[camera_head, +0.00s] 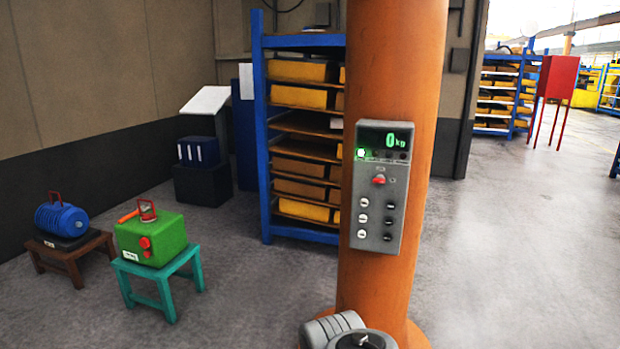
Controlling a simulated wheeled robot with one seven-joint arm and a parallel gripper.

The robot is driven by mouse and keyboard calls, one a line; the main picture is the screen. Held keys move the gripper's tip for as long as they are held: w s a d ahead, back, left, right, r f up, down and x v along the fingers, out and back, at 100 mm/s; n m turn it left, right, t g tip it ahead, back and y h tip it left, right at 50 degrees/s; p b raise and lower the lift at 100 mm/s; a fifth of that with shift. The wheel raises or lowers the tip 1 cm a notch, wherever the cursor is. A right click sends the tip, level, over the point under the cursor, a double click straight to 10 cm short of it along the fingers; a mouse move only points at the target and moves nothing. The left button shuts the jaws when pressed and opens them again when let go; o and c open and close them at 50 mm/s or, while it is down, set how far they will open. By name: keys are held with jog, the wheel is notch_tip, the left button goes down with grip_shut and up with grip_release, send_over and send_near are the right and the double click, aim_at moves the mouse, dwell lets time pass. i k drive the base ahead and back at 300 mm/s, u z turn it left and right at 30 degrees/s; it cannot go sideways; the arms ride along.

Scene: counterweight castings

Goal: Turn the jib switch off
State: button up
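A grey control box (378,228) is mounted on a thick orange column, right of the picture's middle. A small red switch knob (379,180) sits in the upper half of the box, below the display; its lever appears to lie roughly sideways, but it is too small to read its labels. The dark display (387,140) above it reads "0 kg" in green, and a small lamp (361,153) at its lower left glows green. My gripper is not in view; grey rounded parts, apparently of my arm, show at the bottom edge.
The orange column (395,60) stands on the floor. Floor (500,270) right of the column is clear.

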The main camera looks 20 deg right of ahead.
aim_at(378, 178)
jog(key=u, duration=0.5)
jog(key=i, duration=1.5)
jog(key=z, duration=0.7)
